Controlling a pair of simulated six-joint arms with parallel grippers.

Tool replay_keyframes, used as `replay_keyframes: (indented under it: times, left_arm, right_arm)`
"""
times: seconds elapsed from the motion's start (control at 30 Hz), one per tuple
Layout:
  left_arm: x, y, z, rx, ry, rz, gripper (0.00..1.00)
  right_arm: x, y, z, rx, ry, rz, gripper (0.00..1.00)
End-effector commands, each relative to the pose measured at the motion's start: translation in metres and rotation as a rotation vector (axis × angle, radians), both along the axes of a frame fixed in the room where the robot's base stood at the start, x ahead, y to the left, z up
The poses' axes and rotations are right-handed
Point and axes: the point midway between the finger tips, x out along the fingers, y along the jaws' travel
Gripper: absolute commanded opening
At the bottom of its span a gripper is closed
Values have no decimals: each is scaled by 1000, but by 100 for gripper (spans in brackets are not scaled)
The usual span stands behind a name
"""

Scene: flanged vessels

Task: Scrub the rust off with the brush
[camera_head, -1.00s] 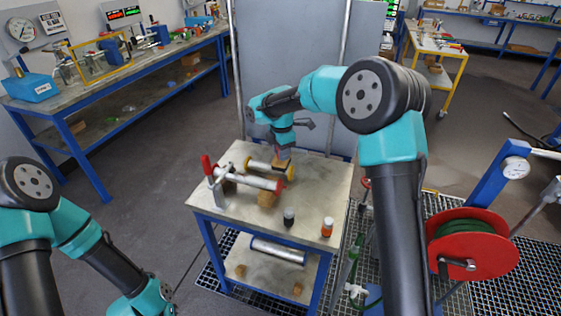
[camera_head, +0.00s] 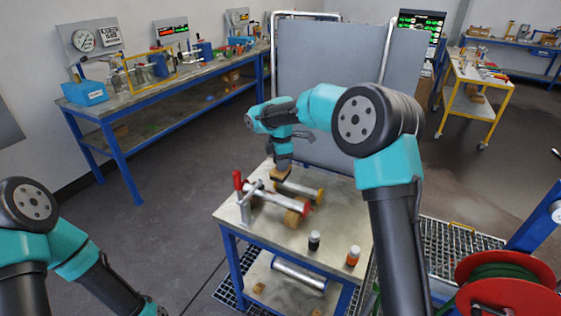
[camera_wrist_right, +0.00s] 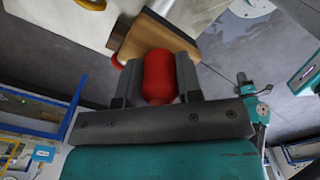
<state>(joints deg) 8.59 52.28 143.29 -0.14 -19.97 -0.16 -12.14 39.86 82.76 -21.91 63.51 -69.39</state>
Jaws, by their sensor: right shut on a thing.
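My right gripper (camera_head: 282,164) is shut on the red handle of a brush with a brown block (camera_head: 281,174). The right wrist view shows the red handle (camera_wrist_right: 158,76) between both fingers and the brown block (camera_wrist_right: 150,38) beyond it. The brush is at the left end of a silver vessel with yellow flanges (camera_head: 302,189) and hides that end. I cannot tell whether its bristles touch. A second silver vessel with red flanges (camera_head: 275,197) lies in front on wooden blocks, beside an upright red-handled clamp (camera_head: 239,182). Rust is too small to make out. My left gripper is outside the view.
The worktable (camera_head: 335,223) also bears a black bottle (camera_head: 314,241) and an orange bottle (camera_head: 353,256) near its front right. A silver cylinder (camera_head: 299,274) lies on the lower shelf. A grey panel (camera_head: 330,90) stands behind. A red hose reel (camera_head: 510,285) is at right.

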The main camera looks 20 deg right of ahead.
Motion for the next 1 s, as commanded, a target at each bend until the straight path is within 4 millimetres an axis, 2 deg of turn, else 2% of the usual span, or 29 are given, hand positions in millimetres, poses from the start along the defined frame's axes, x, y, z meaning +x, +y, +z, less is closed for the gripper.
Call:
replay_keyframes:
  times: [0.8,1.0]
  left_arm:
    - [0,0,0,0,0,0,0]
    - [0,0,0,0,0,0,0]
  right_arm:
    - [0,0,-73,0,1,1,14]
    - [0,0,-85,0,0,1,14]
